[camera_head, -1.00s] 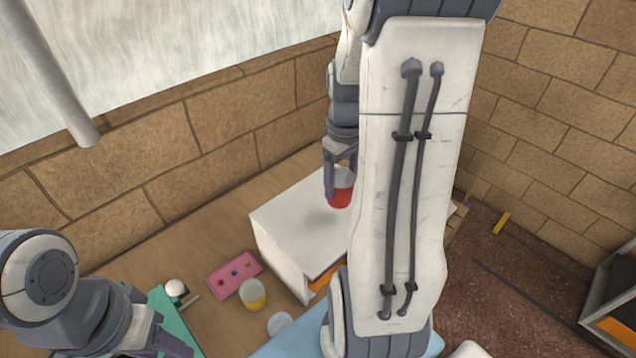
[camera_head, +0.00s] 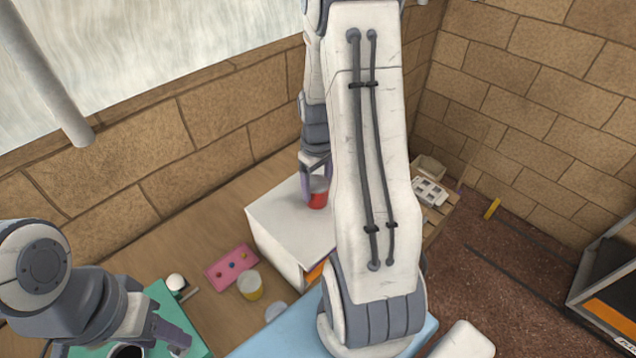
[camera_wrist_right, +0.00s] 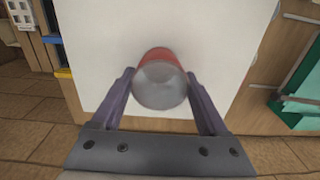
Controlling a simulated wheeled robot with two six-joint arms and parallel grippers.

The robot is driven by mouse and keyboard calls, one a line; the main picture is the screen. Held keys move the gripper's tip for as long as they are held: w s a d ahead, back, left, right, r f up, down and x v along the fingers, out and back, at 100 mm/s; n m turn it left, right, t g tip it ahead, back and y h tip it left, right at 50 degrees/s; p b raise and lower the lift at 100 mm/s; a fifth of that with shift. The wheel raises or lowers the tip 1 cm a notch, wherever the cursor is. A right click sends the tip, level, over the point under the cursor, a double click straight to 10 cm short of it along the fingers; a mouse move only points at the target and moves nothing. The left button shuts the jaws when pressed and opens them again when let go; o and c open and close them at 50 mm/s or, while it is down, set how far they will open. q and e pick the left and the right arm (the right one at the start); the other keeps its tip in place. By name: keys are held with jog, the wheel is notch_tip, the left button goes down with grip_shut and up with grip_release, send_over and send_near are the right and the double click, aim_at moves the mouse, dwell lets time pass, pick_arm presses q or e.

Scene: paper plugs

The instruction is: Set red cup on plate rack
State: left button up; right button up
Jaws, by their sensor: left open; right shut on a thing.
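The red cup (camera_head: 317,200), with a grey-white end, is in my right gripper (camera_head: 316,180) above the white cabinet top (camera_head: 278,222). In the right wrist view the cup (camera_wrist_right: 160,84) sits between the two fingers (camera_wrist_right: 160,78), its round pale end facing the camera. I cannot tell its exact height over the top. A white slotted piece (camera_head: 430,192), possibly the plate rack, lies on a wooden stand to the right of my right arm. It also shows in the right wrist view (camera_wrist_right: 22,12). My left gripper (camera_head: 178,345) is open, low at the left over a green board.
A pink board (camera_head: 232,267), a yellow-and-white cup (camera_head: 249,285) and a white ball (camera_head: 175,282) lie left of the cabinet. The green board (camera_head: 165,300) is at lower left. A stone wall stands behind. My right arm hides part of the cabinet.

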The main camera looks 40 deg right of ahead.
aim_at(317, 183)
jog(key=o, duration=1.2)
jog(key=shift+f, duration=0.1)
jog(key=shift+o, duration=0.2)
notch_tip(317, 183, up, 12)
jog(key=b, duration=0.2)
jog(key=s+a+r+n, duration=0.1)
jog(key=s+a+n, duration=0.15)
jog(key=a, duration=1.55)
jog(key=s+a+n+y, duration=0.1)
jog(key=s+a+n, duration=0.3)
jog(key=s+a, duration=0.8)
jog(key=shift+s+a+f, duration=0.4)
jog(key=shift+s+f, duration=0.05)
jog(key=shift+s, duration=0.45)
